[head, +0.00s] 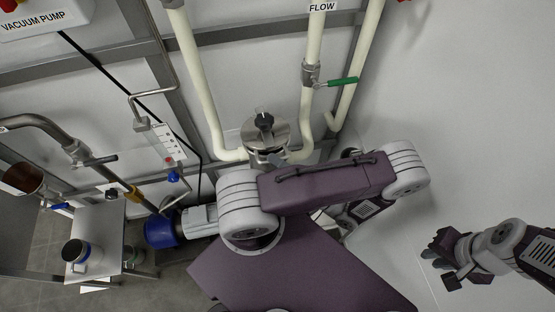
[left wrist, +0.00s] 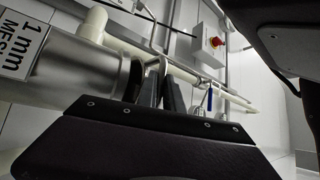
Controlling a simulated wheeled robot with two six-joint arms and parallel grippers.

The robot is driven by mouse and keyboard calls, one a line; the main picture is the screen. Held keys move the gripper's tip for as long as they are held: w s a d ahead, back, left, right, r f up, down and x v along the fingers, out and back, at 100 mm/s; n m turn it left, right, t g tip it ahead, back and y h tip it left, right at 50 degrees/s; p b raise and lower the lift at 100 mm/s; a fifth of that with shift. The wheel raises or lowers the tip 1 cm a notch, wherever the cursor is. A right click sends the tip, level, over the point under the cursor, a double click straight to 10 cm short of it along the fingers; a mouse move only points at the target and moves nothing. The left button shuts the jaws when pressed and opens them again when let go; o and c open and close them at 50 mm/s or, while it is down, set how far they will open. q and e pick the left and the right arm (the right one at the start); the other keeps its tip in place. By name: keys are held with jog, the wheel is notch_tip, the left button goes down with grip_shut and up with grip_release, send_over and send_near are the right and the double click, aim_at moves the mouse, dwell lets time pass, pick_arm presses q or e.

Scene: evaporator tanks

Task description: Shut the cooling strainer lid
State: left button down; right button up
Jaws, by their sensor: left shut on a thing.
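The cooling strainer (head: 268,153) is a steel cylinder between two cream pipes. Its round steel lid (head: 280,131) with a dark knob (head: 264,121) is on top; I cannot tell whether it is fully seated. In the left wrist view the strainer body (left wrist: 65,68) bears a "1 mm MESH" label. My left gripper (left wrist: 160,92) is beside the strainer, its fingers shut on a thin metal part at the strainer's end, most likely a handle or clasp. In the head view my own arm hides most of it. My right gripper (head: 443,265) is open and empty, far off at the right.
A green-handled valve (head: 342,81) is on the pipe right of the strainer. A red button box (left wrist: 212,42) is on the wall.

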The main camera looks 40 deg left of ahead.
pick_arm(q)
jog(key=shift+w+f+n+g+y+b, duration=0.1)
jog(key=shift+f+n+g+y+b, duration=0.2)
jog(key=shift+f+n+b, duration=0.65)
jog(key=shift+f+m, duration=0.25)
jog(key=shift+f, duration=0.1)
jog(key=c, duration=1.8)
grip_release()
jog(key=shift+w+a, duration=0.1)
jog(key=shift+a, duration=0.05)
jog(key=shift+b+v, duration=1.4)
jog(key=shift+v, duration=3.15)
